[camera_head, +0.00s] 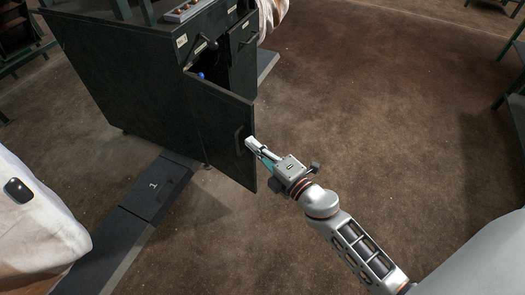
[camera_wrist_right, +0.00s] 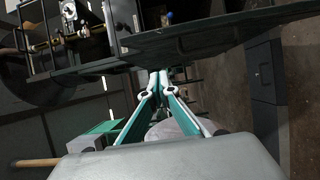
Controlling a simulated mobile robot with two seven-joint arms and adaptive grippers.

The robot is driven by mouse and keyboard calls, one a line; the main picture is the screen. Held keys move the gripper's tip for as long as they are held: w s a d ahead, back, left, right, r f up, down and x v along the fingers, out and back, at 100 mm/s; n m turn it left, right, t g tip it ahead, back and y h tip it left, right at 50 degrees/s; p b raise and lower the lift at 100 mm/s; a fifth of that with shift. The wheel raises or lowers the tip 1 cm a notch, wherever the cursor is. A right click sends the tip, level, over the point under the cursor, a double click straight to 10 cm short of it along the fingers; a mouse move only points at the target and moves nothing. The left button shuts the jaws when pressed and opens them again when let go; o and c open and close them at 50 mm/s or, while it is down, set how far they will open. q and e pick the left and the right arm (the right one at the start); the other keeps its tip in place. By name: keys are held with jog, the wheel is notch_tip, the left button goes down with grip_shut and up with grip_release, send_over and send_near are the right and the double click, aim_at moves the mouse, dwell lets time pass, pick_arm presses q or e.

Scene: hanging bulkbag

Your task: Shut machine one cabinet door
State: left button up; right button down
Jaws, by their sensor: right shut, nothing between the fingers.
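A dark green machine cabinet (camera_head: 125,65) stands at the upper left of the head view. Its door (camera_head: 222,130) is swung open toward me, with a dark handle (camera_head: 238,138) near its free edge. My right gripper (camera_head: 250,143) is shut and empty, with its fingertips at the door's free edge by the handle; I cannot tell whether they touch. In the right wrist view the shut fingertips (camera_wrist_right: 160,74) are just below the door (camera_wrist_right: 205,40), which crosses the picture. The cabinet's inside is partly seen behind the door. My left gripper is not in view.
A dark floor plate marked 1 (camera_head: 153,187) lies in front of the cabinet. A pale bulk bag (camera_head: 35,225) is at the lower left, another (camera_head: 271,12) behind the cabinet. The brown floor (camera_head: 380,90) to the right is clear. A green frame stands at the right edge.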

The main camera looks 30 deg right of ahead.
aim_at(253, 129)
jog(key=w, duration=0.1)
jog(key=w+d, duration=0.1)
jog(key=w, duration=0.3)
jog(key=shift+w+d+f, duration=0.15)
jog(key=shift+d+f, duration=0.05)
jog(key=shift+d, duration=0.2)
jog(key=shift+w+d+r, duration=0.1)
jog(key=shift+w+d, duration=0.15)
jog(key=shift+d, duration=0.2)
